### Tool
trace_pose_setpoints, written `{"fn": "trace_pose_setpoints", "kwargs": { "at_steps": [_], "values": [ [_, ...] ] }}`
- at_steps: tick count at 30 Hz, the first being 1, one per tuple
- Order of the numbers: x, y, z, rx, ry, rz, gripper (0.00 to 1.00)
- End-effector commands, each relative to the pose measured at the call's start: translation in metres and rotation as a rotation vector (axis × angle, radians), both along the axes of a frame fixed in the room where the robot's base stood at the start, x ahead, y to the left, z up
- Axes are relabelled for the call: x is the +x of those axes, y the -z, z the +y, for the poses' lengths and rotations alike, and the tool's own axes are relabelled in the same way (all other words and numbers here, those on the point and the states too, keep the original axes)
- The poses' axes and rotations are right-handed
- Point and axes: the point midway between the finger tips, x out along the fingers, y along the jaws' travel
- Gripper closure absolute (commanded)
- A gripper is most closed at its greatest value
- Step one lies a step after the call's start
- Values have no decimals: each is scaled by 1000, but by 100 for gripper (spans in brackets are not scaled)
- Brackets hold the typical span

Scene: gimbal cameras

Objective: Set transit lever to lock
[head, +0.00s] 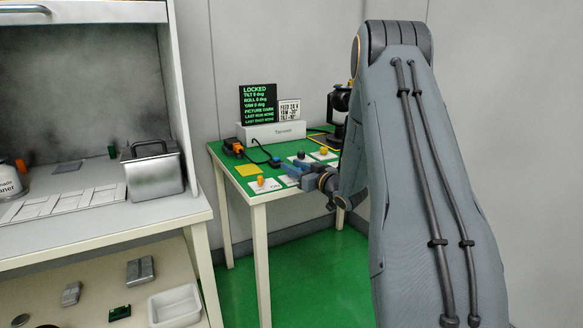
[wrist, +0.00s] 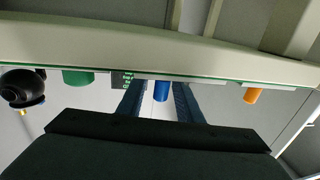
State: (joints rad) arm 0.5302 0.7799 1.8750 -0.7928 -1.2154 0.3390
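The black display (head: 258,104) at the back of the green table reads LOCKED at top, with tilt, roll and yaw at 0 deg. No lever is clearly labelled as transit; the small labels are unreadable. An orange knob (head: 260,181) stands on a white card at the front of the table. My gripper (head: 305,174) is beside the table's front, right of this knob. In the wrist view, which looks upside down, my gripper (wrist: 158,95) has its fingers apart. A blue knob (wrist: 162,90) shows between them in the picture; contact cannot be told. The orange knob (wrist: 252,95) is to the right.
A black camera unit (head: 340,100) stands at the table's back right, partly hidden by my arm. A green cylinder (wrist: 78,77) shows in the wrist view. A cabinet with a metal box (head: 152,170) is at left. Green floor is clear between cabinet and table.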

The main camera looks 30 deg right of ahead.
Motion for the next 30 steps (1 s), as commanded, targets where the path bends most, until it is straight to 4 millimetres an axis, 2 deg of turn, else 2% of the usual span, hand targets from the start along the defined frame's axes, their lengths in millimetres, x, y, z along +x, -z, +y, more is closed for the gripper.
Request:
{"fn": "trace_pose_setpoints", "kwargs": {
  "at_steps": [4, 12, 14, 18, 24, 30],
  "values": [
    [10, 0, 3, 1, -1, 0, 68],
    [11, 0, 3, 1, 0, 0, 68],
    [11, 0, 3, 1, 0, 0, 76],
    [11, 0, 3, 1, 0, 0, 100],
    [11, -1, 2, 1, -15, 0, 100],
    [12, -2, 2, 0, -113, -2, 100]
  ]
}}
